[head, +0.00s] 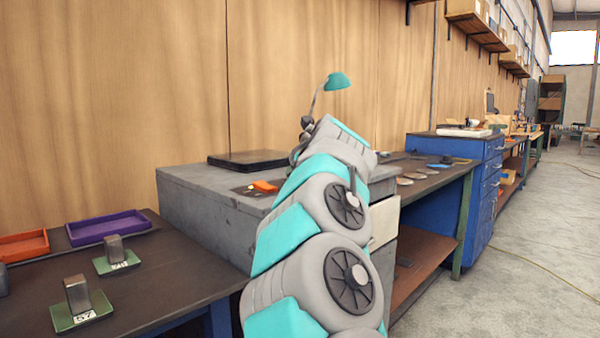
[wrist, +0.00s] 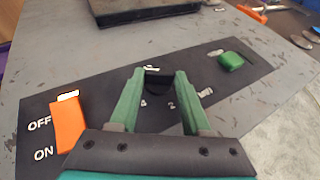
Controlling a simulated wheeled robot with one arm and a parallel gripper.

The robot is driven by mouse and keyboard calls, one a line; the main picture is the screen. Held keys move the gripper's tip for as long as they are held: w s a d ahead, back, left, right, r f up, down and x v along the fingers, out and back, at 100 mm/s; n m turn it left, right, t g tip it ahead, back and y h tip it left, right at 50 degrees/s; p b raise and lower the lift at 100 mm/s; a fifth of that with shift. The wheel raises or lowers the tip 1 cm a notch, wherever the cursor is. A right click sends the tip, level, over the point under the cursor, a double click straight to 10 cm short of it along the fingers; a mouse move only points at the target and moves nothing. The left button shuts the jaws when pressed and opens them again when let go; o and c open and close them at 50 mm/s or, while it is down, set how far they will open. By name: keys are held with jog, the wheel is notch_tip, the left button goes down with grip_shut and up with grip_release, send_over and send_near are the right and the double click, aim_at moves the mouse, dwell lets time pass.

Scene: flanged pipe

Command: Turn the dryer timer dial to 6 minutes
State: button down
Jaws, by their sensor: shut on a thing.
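In the wrist view, a black panel (wrist: 100,92) lies on the grey worktop. A dark round dial (wrist: 158,84) sits on it between the green fingers of my gripper (wrist: 156,80), which is shut on it. A small pale mark shows at the dial's far edge. An orange switch (wrist: 68,122) marked OFF and ON stands left of my gripper. A green knob (wrist: 231,61) is on the panel's right part. In the head view my arm hides the dial and gripper; the orange switch (head: 265,186) shows.
A dark flat slab (head: 247,159) lies at the back of the grey cabinet (head: 205,213). The lower bench at left holds a purple tray (head: 108,226), an orange tray (head: 24,245) and metal blocks on green plates. A teal lamp (head: 338,80) rises behind my arm.

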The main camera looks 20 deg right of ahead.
jog(key=shift+c, duration=1.8)
grip_release()
jog(key=shift+b+v, duration=0.45)
jog(key=shift+v, duration=3.5)
